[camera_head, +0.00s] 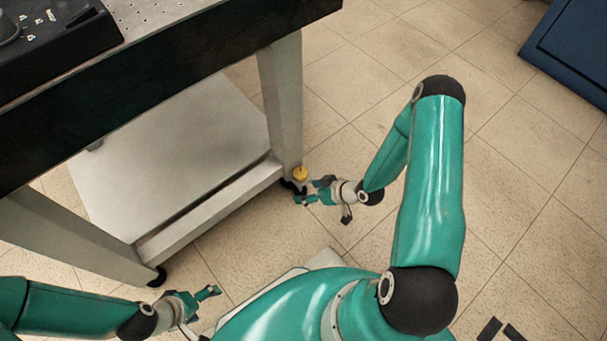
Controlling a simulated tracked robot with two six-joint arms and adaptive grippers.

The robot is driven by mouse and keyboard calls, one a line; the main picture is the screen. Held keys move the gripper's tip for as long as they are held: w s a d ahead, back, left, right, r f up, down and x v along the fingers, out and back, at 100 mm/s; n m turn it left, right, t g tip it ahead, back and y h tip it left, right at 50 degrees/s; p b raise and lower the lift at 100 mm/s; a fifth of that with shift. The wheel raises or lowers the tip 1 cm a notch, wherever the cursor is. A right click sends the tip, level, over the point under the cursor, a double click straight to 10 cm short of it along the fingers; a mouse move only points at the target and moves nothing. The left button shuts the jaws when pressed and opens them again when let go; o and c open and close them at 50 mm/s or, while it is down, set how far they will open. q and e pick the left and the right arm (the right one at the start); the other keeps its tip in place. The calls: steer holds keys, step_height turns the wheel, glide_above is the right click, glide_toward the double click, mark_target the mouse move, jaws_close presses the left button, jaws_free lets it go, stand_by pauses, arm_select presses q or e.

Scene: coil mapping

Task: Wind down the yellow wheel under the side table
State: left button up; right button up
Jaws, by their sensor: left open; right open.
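The yellow wheel (300,174) sits low at the foot of the side table's right front leg, just above a black caster. The side table (283,95) has a dark top edge, pale legs and a lower shelf. My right gripper (304,192) is open close to the yellow wheel, on its near right side. Whether its fingers touch the wheel I cannot tell. My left gripper (212,296) is open and empty, low near the front left, to the right of the table's near left caster (157,276).
The lower shelf (180,165) is bare. A black device (50,38) stands on the tabletop at upper left. A blue cabinet (570,50) is at upper right.

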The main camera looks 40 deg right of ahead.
steer(key=s+d+n+t, duration=0.3)
steer(key=s+d+t, duration=0.15)
steer(key=d, duration=0.55)
steer(key=shift+y, duration=0.4)
steer(key=b+x, duration=0.2)
steer(key=x, duration=0.3)
steer(key=b+x, duration=0.2)
steer(key=x, duration=0.2)
steer(key=f+b+x, duration=0.1)
steer(key=b+x, duration=0.1)
steer(key=x, duration=0.3)
steer(key=shift+a+f, duration=0.25)
steer(key=shift+w+a+f+g, duration=0.15)
steer(key=shift+w+g, duration=0.1)
steer(key=shift+w, duration=0.25)
steer(key=c, duration=1.2)
